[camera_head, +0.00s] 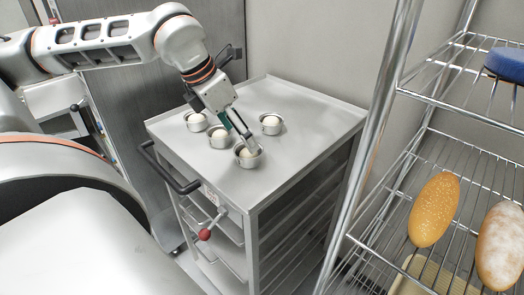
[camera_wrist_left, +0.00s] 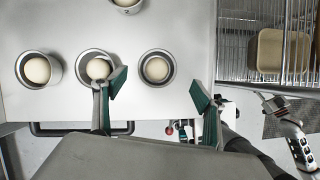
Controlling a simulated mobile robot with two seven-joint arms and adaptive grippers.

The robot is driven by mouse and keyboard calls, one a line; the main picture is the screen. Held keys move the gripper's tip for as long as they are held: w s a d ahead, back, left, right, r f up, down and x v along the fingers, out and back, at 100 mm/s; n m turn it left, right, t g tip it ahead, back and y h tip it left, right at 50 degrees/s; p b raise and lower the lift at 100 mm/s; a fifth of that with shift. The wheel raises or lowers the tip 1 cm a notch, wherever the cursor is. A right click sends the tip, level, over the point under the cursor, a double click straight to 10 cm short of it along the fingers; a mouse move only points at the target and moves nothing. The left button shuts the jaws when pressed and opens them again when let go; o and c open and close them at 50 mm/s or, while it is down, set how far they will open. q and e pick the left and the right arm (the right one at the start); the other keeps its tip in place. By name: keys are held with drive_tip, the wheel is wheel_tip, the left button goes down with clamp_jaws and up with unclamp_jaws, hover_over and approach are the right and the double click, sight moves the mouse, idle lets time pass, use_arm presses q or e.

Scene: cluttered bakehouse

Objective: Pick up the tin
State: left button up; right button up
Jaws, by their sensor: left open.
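Several round metal tins, each with a pale ball in it, stand on the steel cart top. In the head view one tin (camera_head: 239,160) is nearest the front, with a second tin (camera_head: 213,144), a third tin (camera_head: 190,127) and another tin (camera_head: 272,130) behind. My left gripper (camera_head: 238,140) is open and empty above the front tins. In the left wrist view, the right-hand tin of the row (camera_wrist_left: 150,82) lies between the lines of the two fingers (camera_wrist_left: 159,86). The left finger partly covers the middle tin (camera_wrist_left: 84,77).
The steel cart (camera_head: 300,100) has a black handle (camera_head: 170,170) and a red knob (camera_head: 204,234) in front. A wire rack (camera_head: 385,175) at the right holds loaves (camera_head: 435,209) and a tray. The cart top right of the tins is clear.

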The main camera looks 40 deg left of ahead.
sight(246, 163)
use_arm(q)
drive_tip(key=shift+w+f, duration=0.15)
drive_tip(key=shift+f, duration=0.7)
drive_tip(key=shift+x, duration=2.85)
drive_tip(key=shift+w+a+r, duration=0.1)
drive_tip(key=shift+w+a, duration=0.1)
drive_tip(key=c, duration=1.2)
